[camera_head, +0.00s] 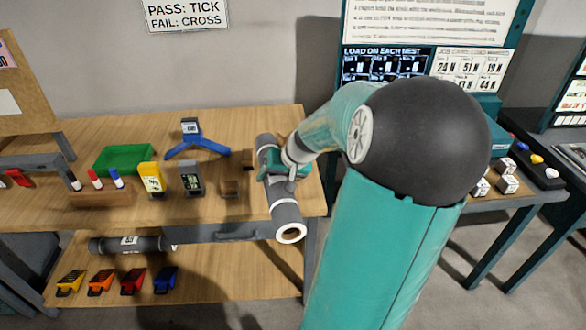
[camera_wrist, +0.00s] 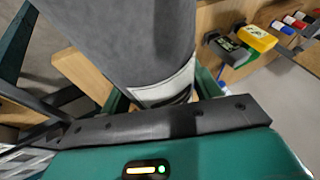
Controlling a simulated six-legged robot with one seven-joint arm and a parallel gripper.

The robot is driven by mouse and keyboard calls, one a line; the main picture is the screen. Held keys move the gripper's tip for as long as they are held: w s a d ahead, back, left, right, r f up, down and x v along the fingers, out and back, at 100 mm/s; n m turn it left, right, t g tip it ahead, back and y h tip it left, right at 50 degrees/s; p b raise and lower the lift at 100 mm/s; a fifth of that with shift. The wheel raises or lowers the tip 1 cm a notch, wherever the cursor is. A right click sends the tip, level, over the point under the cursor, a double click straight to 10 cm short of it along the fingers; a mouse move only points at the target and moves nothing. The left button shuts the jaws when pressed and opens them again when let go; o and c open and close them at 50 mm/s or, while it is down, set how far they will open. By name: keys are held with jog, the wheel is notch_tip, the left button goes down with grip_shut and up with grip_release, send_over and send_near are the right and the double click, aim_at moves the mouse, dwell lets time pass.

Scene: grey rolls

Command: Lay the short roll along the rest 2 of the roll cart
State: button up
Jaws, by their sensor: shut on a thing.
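My gripper (camera_head: 283,172) is shut on a grey roll (camera_head: 284,212) with pale bands and an open, hollow near end. The roll lies lengthwise over the right end of the wooden bench, its near end reaching past the front edge. I cannot tell whether it touches the bench top. In the wrist view the grey roll (camera_wrist: 150,35) fills the space beyond the gripper body, with a white label band between the jaws. Another grey roll (camera_head: 148,244) with a white label lies on the lower shelf. I cannot make out the roll cart or its rest 2.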

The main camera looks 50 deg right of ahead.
jog(key=w+a+f+n+y, duration=0.1)
jog(key=w+a+f+n, duration=0.2)
jog(key=a, duration=0.8)
jog(key=w+a+f+n+g+y, duration=0.1)
jog(key=w+a+f+n+y, duration=0.1)
jog(key=w+a+f, duration=0.5)
jog(key=w+a+f+n+g+y, duration=0.1)
jog(key=w+a+f+n, duration=0.3)
jog(key=w+a, duration=0.7)
jog(key=a+n, duration=0.1)
jog(key=a, duration=0.5)
jog(key=shift+w+f+y, duration=0.2)
jog(key=shift+f+y, duration=0.1)
jog(key=shift+f, duration=0.1)
